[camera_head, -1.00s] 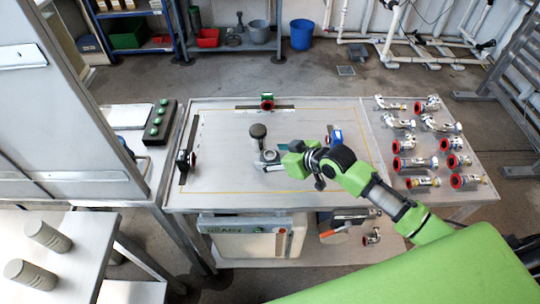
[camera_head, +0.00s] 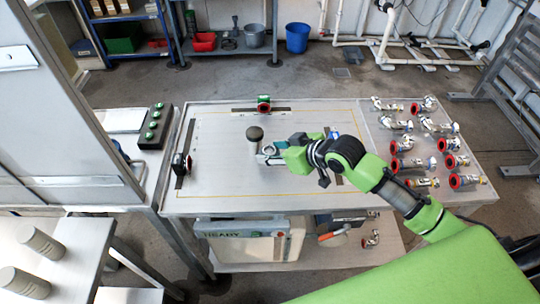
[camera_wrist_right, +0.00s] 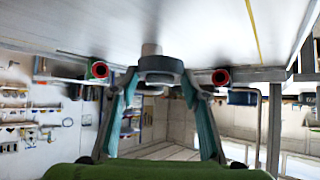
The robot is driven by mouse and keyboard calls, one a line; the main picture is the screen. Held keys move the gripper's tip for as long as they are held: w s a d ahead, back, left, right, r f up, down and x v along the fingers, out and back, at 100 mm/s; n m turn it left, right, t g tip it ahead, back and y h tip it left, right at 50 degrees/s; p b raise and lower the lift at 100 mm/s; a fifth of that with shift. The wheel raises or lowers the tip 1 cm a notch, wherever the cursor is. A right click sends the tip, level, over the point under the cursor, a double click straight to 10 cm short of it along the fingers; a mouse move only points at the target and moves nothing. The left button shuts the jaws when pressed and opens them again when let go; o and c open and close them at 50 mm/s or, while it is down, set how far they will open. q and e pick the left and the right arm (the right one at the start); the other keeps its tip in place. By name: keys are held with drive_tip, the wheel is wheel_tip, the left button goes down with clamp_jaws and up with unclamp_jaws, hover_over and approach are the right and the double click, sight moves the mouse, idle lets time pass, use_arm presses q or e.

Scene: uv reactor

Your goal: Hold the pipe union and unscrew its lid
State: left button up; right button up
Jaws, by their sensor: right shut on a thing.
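A small silver and dark part is at the gripper's teal fingertips, mostly hidden by the gripper in the head view. I take this ring as part of the pipe union, but cannot tell union from lid. My left gripper is not in view.
Several red-ended pipe fittings (camera_head: 400,164) lie on the right side of the table (camera_head: 225,180). A green-button box (camera_head: 153,128) is at the left. The table's front left is bare.

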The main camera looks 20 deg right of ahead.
drive_tip(key=s+d+r+b, duration=0.1)
drive_tip(key=s+r, duration=0.7)
drive_tip(key=s, duration=0.4)
drive_tip(key=shift+d+b, duration=0.3)
drive_tip(key=shift+b, duration=0.05)
